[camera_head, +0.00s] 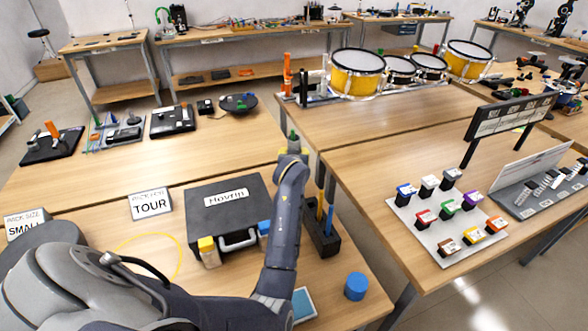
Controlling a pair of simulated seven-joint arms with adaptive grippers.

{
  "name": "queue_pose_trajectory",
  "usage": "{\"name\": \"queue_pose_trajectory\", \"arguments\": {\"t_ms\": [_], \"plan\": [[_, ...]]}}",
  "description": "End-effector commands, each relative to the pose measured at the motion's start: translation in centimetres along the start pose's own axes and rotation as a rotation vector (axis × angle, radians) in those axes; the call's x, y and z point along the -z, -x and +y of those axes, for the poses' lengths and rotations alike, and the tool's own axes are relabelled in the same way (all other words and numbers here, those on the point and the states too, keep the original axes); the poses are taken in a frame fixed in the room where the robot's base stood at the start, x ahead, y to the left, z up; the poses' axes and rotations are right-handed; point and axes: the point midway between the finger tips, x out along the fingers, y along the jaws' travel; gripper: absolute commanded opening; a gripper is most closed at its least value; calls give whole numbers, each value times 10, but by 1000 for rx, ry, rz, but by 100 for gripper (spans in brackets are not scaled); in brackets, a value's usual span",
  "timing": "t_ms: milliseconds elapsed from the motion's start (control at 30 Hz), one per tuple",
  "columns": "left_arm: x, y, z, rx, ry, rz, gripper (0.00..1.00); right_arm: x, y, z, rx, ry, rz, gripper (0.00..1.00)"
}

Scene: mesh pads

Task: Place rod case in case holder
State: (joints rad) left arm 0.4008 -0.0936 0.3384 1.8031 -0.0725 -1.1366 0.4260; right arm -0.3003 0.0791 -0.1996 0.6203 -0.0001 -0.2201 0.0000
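A narrow black holder (322,239) stands on the near table, right of centre, partly behind my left arm. Tall slim pieces stand upright in it, among them a blue one (330,214) and an orange one. I cannot tell which piece is the rod case. A flat black case (228,214) labelled "Hoyrin" lies left of the holder, its handle facing me. My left arm comes in from the lower left and reaches up past the holder. Its wrist is in front of a small green-topped piece; my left gripper's fingers are hidden. My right gripper is out of view.
A yellow-capped bottle (208,251), blue cylinder (355,286) and "TOUR" sign (150,203) stand around the case. The right table (376,208) holds a tray (442,246) of coloured blocks and a sign stand (510,117). Drums (357,75) stand behind. The table behind the case has free room.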

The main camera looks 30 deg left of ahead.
Motion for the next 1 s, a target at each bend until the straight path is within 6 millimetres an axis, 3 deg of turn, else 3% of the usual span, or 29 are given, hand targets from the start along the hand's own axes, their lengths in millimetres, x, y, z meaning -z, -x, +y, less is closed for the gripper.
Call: {"name": "queue_pose_trajectory", "arguments": {"t_ms": [333, 633, 1000], "plan": [[-22, -9, 0, 0, -1, -1, 2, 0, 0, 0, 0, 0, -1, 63], [-53, -22, 0, 0, -1, 0, 2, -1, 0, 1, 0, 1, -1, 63], [-56, -23, 0, 0, 0, 1, 2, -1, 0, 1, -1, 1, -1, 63]]}}
